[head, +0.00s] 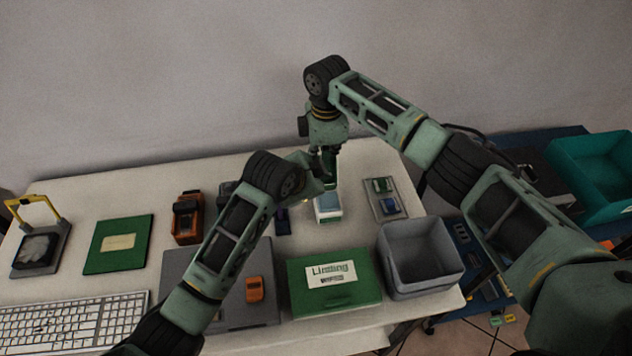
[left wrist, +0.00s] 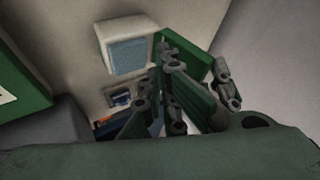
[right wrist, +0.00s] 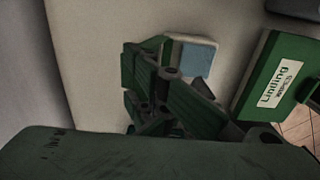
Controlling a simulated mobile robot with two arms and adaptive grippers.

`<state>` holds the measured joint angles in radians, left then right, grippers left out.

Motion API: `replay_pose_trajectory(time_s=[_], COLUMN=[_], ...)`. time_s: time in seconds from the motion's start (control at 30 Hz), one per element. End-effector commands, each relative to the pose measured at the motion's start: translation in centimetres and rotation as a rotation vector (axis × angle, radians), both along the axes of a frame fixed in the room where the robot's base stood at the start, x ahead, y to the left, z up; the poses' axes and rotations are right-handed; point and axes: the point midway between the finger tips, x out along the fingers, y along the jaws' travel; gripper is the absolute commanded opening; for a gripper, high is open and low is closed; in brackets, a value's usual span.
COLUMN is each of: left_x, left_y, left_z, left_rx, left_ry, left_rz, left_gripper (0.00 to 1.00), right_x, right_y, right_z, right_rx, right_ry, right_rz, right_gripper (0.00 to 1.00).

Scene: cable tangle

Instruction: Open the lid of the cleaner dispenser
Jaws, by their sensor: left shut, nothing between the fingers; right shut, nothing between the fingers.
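The cleaner dispenser looks to be the small white box with a pale blue top (head: 327,210) on the table. It shows in the left wrist view (left wrist: 127,50) and in the right wrist view (right wrist: 195,57). The blue top lies flat; whether it is a shut lid I cannot tell for sure. My left gripper (head: 326,181) reaches in from the left, just behind and above the box, shut and empty. My right gripper (head: 331,172) points down at almost the same spot, shut and empty. The two overlap in view, and I cannot tell whether they touch.
A small grey tray (head: 388,198) lies to the right. An orange-black device (head: 187,217), green board (head: 118,243) and keyboard (head: 70,322) are to the left.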

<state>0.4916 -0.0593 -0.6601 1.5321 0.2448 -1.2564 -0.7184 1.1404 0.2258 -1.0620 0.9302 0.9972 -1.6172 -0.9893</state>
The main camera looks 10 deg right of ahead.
Motion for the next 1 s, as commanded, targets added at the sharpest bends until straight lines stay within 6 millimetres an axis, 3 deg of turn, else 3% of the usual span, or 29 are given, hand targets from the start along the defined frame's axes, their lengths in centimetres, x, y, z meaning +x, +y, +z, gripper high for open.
replay_pose_trajectory(time_s=[0.17, 0.7, 1.0], left_x=[1.28, 1.2, 1.2], left_y=[0.02, 0.02, 0.02], left_z=[0.41, 0.35, 0.35], left_rx=[0.0, 0.0, 0.0], left_ry=[-0.002, -0.001, -0.001], left_rz=[0.0, 0.0, 0.0], left_gripper=[0.0, 0.0, 0.0], right_x=[-0.09, -0.13, -0.1], right_y=[-0.04, -0.04, -0.04], right_z=[-0.13, -0.18, -0.17], right_rx=[-0.001, -0.001, -0.001], right_ry=[0.003, 0.004, 0.003], right_rz=[0.0, 0.0, 0.0], right_gripper=[0.0, 0.0, 0.26])
